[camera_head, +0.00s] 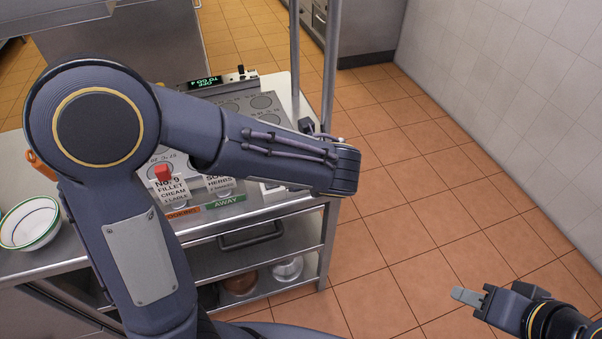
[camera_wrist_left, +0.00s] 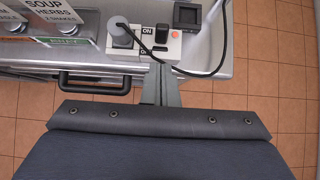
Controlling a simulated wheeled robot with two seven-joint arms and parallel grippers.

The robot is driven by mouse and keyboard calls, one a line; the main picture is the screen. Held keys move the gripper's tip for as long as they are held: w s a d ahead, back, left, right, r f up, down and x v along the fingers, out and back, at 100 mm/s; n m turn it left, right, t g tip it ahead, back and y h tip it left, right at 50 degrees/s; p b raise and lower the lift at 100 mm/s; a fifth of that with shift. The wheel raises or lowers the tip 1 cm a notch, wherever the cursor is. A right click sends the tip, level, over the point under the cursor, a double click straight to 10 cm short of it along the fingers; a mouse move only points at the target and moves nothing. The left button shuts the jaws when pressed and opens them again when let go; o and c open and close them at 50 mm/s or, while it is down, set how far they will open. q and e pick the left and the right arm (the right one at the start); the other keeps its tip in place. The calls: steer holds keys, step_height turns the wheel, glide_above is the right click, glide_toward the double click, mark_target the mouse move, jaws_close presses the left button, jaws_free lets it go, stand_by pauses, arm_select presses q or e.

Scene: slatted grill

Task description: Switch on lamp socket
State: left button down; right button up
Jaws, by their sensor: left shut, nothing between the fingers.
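The lamp socket (camera_wrist_left: 144,47) is a white box at the counter's front edge, with a grey round plug (camera_wrist_left: 121,36) on its left, an "ON" label, a dark switch (camera_wrist_left: 161,34) and an orange-red light or button (camera_wrist_left: 175,34). In the head view, a white part of it (camera_head: 270,190) shows beside my left forearm, which hides the rest. My left gripper (camera_wrist_left: 160,68) is shut and empty, its tips just in front of the socket below the switch; contact is unclear. My right gripper (camera_head: 468,296) is over the floor at lower right, away from the counter; its opening is unclear.
A black cable (camera_wrist_left: 224,45) loops right of the socket. A small black box (camera_wrist_left: 187,14) stands behind it. Order cards (camera_head: 172,189) and a bowl (camera_head: 30,222) are to the left.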

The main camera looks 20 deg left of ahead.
arm_select(q)
step_height(320, 180, up, 6)
steer(key=s+d, duration=0.1)
steer(key=shift+s+d, duration=0.25)
steer(key=shift+s, duration=0.15)
